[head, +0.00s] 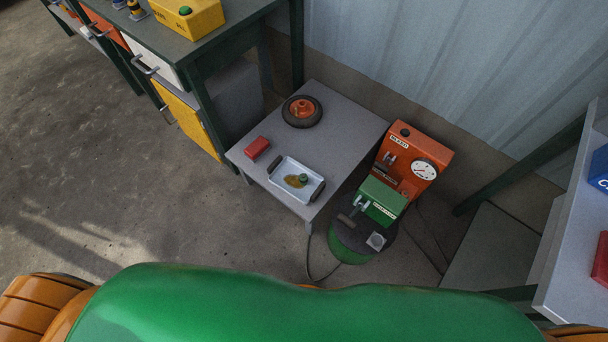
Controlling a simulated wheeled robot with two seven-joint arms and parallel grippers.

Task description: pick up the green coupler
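A small green piece (303,179), which looks like the green coupler, sits in a white tray (285,192) at the tray's right side. A yellow-brown puddle (293,181) lies beside it in the tray. The tray has dark handles at two ends and rests on a low grey table (345,125). The piece is too small to make out its shape well. Neither of my grippers shows in the head view.
On the low table are a red block (257,148) and a black-tyred wheel (301,110). Right of it stand an orange gauge unit (412,155) and a green labelled box (383,199), with hoses on the floor. A workbench (205,45) is upper left, shelving (570,250) right. Floor at left is clear.

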